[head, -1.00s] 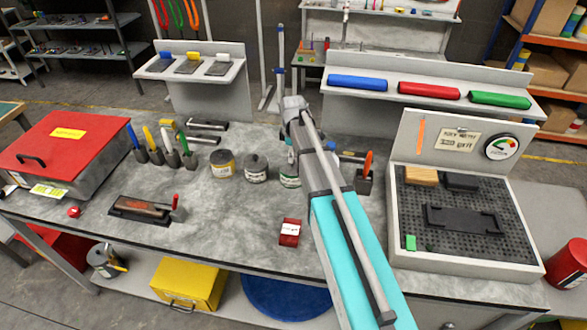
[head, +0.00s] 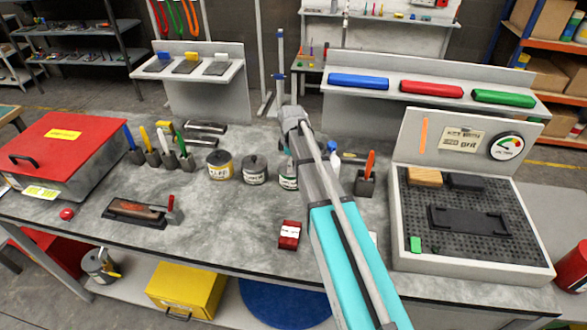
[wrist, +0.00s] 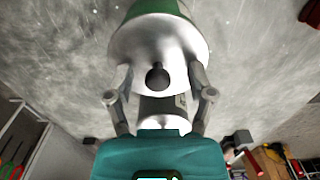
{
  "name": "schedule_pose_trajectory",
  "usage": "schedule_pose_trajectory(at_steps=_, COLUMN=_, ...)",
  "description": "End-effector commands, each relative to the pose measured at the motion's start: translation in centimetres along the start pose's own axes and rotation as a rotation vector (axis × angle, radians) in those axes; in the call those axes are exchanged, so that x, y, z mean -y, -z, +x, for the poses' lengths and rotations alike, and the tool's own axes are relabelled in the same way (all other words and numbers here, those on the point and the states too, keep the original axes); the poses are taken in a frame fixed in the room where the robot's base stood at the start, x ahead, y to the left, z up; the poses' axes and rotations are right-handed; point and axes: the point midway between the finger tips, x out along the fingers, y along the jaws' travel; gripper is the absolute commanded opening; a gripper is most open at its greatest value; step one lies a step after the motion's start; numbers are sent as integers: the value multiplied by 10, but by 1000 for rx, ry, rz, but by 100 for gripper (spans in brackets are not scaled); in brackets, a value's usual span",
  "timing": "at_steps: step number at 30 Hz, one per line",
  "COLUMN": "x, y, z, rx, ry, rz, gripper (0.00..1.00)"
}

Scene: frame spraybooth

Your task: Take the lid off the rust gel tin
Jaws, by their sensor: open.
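A tin with a green band stands on the bench in the head view (head: 288,172), partly hidden by my arm. I cannot read its label there. In the wrist view the green tin (wrist: 165,8) shows a pale silver lid with a dark round knob (wrist: 157,76). The lid appears to be on the tin. My gripper (wrist: 160,88) is open, with one finger on each side of the knob. I cannot tell whether the fingers touch the lid. In the head view my gripper is mostly hidden behind the arm.
A yellow-labelled tin (head: 220,165) and a grey tin with a white label (head: 255,170) stand left of the green one. A dark holder with an orange handle (head: 368,175) stands to the right. A small red box (head: 289,235) lies in front.

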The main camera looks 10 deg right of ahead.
Motion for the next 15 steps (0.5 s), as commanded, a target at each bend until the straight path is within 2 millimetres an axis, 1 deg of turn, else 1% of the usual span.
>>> schedule_pose_trajectory(at_steps=7, x=0, y=0, z=0, rx=0, ry=0, rz=0, gripper=70)
schedule_pose_trajectory(at_steps=8, x=0, y=0, z=0, rx=0, ry=0, rz=0, gripper=66)
schedule_pose_trajectory(at_steps=9, x=0, y=0, z=0, rx=0, ry=0, rz=0, gripper=59)
schedule_pose_trajectory(at_steps=14, x=0, y=0, z=0, rx=0, ry=0, rz=-1, gripper=29)
schedule_pose_trajectory(at_steps=15, x=0, y=0, z=0, rx=0, ry=0, rz=-1, gripper=22)
